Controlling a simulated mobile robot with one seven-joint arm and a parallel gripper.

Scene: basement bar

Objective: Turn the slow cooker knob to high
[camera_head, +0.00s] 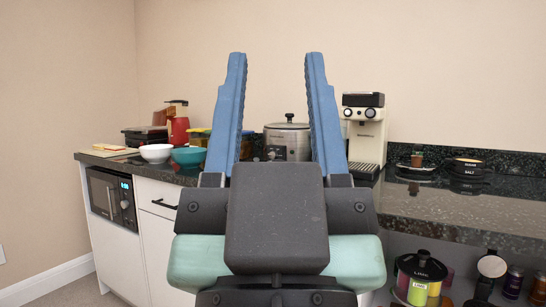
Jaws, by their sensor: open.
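The slow cooker (289,132) is a silver pot with a dark lid, standing on the dark counter against the wall. It shows between the two blue fingers of my gripper (277,65). A dark knob area (274,152) is on its front, partly hidden by my gripper's body, so I cannot tell the knob's setting. My gripper is open and empty, its fingers pointing up in the picture. It is in front of the counter, apart from the cooker.
A white coffee machine (367,130) stands right of the cooker. A teal bowl (189,157), a white bowl (156,153) and a red kettle (178,130) are at left. A microwave (113,198) sits under the counter (430,206). Jars fill the lower right shelf.

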